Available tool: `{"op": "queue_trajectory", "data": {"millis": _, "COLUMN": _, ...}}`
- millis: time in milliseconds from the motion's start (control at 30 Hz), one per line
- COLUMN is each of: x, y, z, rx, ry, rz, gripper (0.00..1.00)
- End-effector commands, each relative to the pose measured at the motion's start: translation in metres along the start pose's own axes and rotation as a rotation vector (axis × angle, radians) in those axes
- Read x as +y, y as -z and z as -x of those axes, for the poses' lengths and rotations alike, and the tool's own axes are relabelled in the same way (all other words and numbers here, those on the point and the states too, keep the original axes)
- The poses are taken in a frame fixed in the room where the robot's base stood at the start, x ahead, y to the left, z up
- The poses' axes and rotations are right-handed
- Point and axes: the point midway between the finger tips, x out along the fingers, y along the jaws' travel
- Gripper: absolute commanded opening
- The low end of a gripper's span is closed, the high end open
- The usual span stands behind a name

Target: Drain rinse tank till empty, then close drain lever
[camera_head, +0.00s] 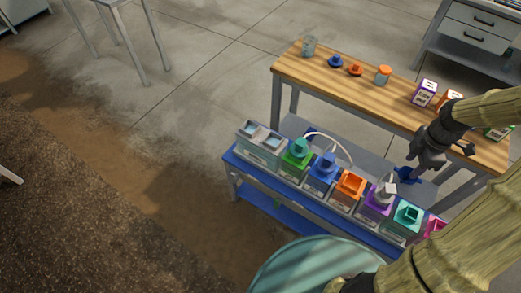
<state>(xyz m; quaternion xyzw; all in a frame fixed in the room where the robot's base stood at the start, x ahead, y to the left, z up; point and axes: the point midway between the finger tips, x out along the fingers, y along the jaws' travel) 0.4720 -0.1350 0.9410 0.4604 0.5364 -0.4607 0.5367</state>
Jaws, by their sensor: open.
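My gripper (416,168) hangs over the back right of the blue skid bench (232,160), close to a small blue part (405,175). I cannot tell whether they touch, or whether that part is a lever. My gripper looks open, with nothing visible in it. A clear, grey-lidded tank (261,147) stands at the left end of the skid's row. I cannot tell which container is the rinse tank. Its water level and the drain lever cannot be made out.
Containers with green (298,153), blue (322,168), orange (350,187), purple (376,203) and teal (407,216) tops line the skid. A white hose (335,140) arches behind them. A wooden table (345,83) with bottles and boxes stands behind. Floor at left is open.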

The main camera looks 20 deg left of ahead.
Motion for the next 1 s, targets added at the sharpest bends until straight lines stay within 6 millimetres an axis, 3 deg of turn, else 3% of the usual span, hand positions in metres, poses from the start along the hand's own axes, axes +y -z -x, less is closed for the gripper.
{"op": "queue_trajectory", "data": {"millis": 267, "x": -0.011, "y": 0.033, "z": 0.018, "rx": -0.027, "ry": -0.012, "rz": -0.243, "gripper": 0.32}}
{"op": "queue_trajectory", "data": {"millis": 700, "x": -0.068, "y": 0.119, "z": 0.07, "rx": 0.023, "ry": -0.152, "rz": -1.183, "gripper": 0.32}}
{"op": "queue_trajectory", "data": {"millis": 900, "x": -0.094, "y": 0.145, "z": 0.085, "rx": 0.127, "ry": -0.196, "rz": -1.572, "gripper": 0.32}}
{"op": "queue_trajectory", "data": {"millis": 1000, "x": -0.101, "y": 0.151, "z": 0.088, "rx": 0.161, "ry": -0.199, "rz": -1.676, "gripper": 0.32}}
